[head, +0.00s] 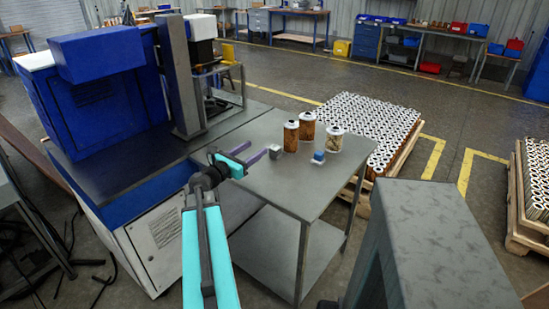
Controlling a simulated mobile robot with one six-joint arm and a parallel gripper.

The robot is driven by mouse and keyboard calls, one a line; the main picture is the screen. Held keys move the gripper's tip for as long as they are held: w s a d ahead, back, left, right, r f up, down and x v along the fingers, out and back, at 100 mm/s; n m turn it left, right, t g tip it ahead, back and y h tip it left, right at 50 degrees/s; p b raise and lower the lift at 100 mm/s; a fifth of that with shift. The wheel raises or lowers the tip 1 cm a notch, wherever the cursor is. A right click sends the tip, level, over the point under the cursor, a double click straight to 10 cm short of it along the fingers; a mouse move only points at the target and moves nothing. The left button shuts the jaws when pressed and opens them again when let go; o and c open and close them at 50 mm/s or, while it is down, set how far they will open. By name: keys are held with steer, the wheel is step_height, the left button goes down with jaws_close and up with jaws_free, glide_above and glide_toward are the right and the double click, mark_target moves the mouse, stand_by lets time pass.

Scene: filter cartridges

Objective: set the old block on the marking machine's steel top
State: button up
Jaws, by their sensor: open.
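The blue marking machine (105,95) stands at the left, with a dark, flat top (125,165) in front of its column. My gripper (257,150) is open above the left part of a grey metal table, at the end of my teal arm. A small blue block with a lighter face (319,157) stands farther right on the table. I cannot tell from this view which block is the old one.
The grey table (270,195) adjoins the machine's right side. Three cartridge-like cylinders (307,126) with white tops stand on it behind the blocks. A pallet of many cartridges (372,120) lies beyond. The machine's dark top has free room at the front.

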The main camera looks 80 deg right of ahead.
steer(key=b, duration=0.6)
glide_toward(272, 150)
steer(key=shift+v, duration=0.9)
steer(key=shift+s+r, duration=0.1)
steer(key=shift+p+x, duration=0.55)
steer(key=shift+x, duration=3.55)
steer(key=shift+x, duration=2.75)
steer(key=shift+c, duration=0.4)
jaws_close()
